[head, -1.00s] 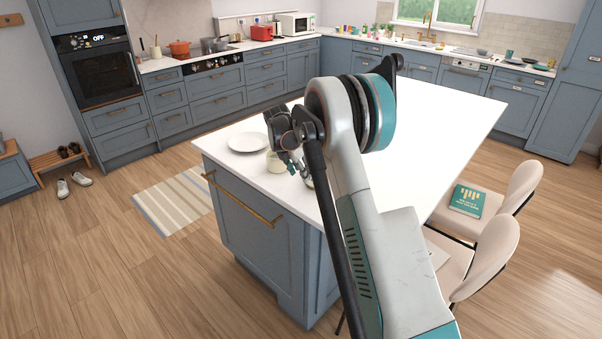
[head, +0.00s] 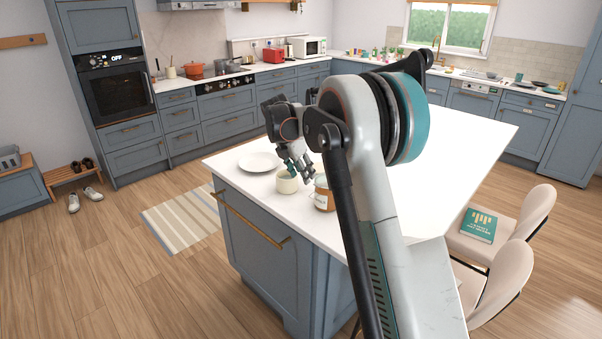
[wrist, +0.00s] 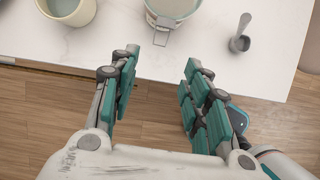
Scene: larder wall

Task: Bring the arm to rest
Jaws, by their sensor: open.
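My gripper (head: 300,170) is open and empty, above the near left end of the white island top (head: 450,130). In the wrist view its two fingers (wrist: 163,68) stand apart, with only the counter's edge and wooden floor between them. A cream cup (head: 287,184) stands below the fingertips in the head view and shows at the top left of the wrist view (wrist: 68,12). A jar (head: 323,196) with brownish contents stands to the right of the cup, partly behind my arm. Its metal clasp shows in the wrist view (wrist: 162,32).
A white plate (head: 260,162) lies left of the cup. A small grey scoop (wrist: 240,36) lies right of the jar in the wrist view. Chairs (head: 500,280) stand right of the island, one holding a green book (head: 479,225). Floor left of the island is open around a striped rug (head: 183,219).

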